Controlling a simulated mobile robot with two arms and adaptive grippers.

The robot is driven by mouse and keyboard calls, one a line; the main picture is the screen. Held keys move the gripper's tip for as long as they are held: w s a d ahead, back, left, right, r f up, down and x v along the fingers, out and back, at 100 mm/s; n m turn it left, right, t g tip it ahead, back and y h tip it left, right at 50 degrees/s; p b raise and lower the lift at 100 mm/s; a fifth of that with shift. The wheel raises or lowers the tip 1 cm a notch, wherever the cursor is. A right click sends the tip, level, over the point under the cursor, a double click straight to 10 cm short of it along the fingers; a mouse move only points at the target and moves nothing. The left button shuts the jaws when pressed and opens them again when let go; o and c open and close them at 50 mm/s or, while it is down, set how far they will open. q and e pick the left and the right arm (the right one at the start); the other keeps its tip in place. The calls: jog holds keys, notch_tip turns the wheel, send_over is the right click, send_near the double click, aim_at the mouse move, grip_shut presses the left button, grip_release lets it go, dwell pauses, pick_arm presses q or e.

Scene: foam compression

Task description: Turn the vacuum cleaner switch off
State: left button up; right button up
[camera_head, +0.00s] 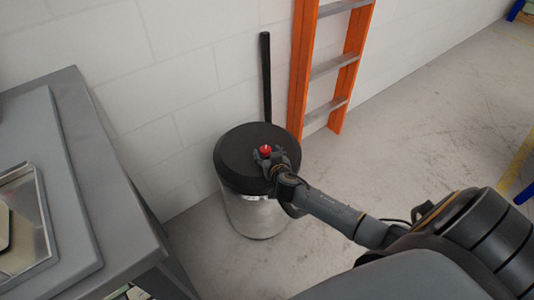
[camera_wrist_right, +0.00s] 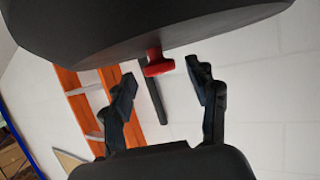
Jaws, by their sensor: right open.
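The vacuum cleaner is a metal drum (camera_head: 258,218) with a black lid (camera_head: 240,147), standing on the floor by the wall. A small red switch (camera_head: 265,150) sits on the lid. My right gripper (camera_head: 269,157) reaches in from the right over the lid, at the switch. In the right wrist view, the black lid (camera_wrist_right: 110,25) fills the top and the red switch (camera_wrist_right: 158,64) shows just beyond the gap between the two open fingertips (camera_wrist_right: 162,79). Nothing is between the fingers; contact with the switch cannot be told. My left gripper is not in view.
A black pole (camera_head: 266,75) leans on the white wall behind the drum. An orange ladder (camera_head: 299,70) stands just right of it. A grey table (camera_head: 85,150) with a tray (camera_head: 28,215) is at the left. The floor at right is mostly clear.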

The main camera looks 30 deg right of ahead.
jog(key=shift+w+d+f, duration=0.15)
jog(key=shift+w+f, duration=0.05)
jog(key=shift+w, duration=0.3)
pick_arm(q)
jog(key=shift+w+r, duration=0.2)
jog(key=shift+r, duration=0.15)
pick_arm(e)
jog(key=c, duration=1.2)
